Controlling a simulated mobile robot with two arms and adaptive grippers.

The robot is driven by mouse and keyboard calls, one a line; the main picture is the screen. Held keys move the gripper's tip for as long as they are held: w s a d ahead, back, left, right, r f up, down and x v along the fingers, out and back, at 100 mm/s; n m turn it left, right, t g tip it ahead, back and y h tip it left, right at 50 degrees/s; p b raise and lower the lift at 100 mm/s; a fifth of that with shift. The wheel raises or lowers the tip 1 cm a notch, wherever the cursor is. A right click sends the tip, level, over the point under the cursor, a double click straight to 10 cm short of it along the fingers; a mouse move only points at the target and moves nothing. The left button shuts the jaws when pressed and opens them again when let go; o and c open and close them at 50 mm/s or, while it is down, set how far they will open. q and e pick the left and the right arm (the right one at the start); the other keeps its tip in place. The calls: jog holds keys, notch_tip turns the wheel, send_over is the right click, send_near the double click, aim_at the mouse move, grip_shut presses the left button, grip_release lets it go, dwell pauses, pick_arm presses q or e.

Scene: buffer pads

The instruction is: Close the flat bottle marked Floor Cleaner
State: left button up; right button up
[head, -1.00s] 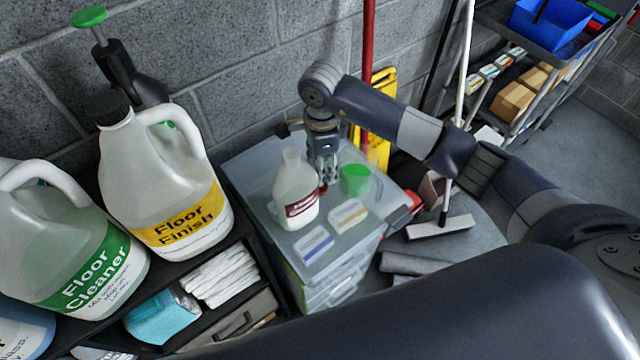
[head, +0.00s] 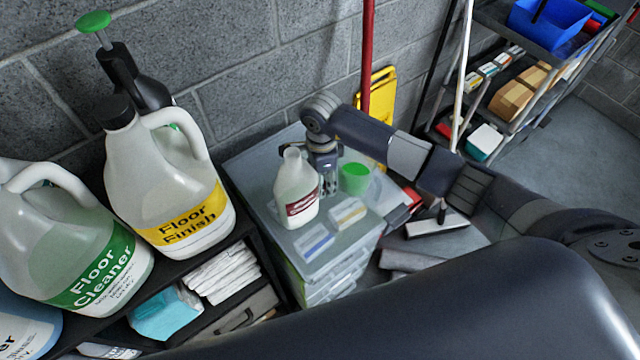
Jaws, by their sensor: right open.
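The jug marked Floor Cleaner (head: 98,270) has a green label and a looped handle. It stands upright on the dark shelf top at the left, and its neck is at the picture edge, so I cannot tell whether it has a cap. My right gripper (head: 328,188) is open, pointing down over the clear drawer unit (head: 255,170), partly hidden behind a small white bottle (head: 297,190). That bottle is upright with an uncapped neck and a red label too small to read. A green cup-like piece (head: 355,179) stands just right of the gripper. My left gripper is out of view.
A Floor Finish jug (head: 165,190) with a black cap stands beside the Floor Cleaner jug, a pump sprayer (head: 130,75) behind it. Two small labelled packs (head: 314,241) lie on the drawer unit's front. A red pole (head: 367,60) and yellow sign (head: 377,100) stand behind.

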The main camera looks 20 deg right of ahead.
jog(key=c, duration=0.5)
jog(key=shift+r, duration=0.1)
notch_tip(320, 180, up, 16)
jog(key=b, duration=0.4)
jog(key=shift+r, duration=0.95)
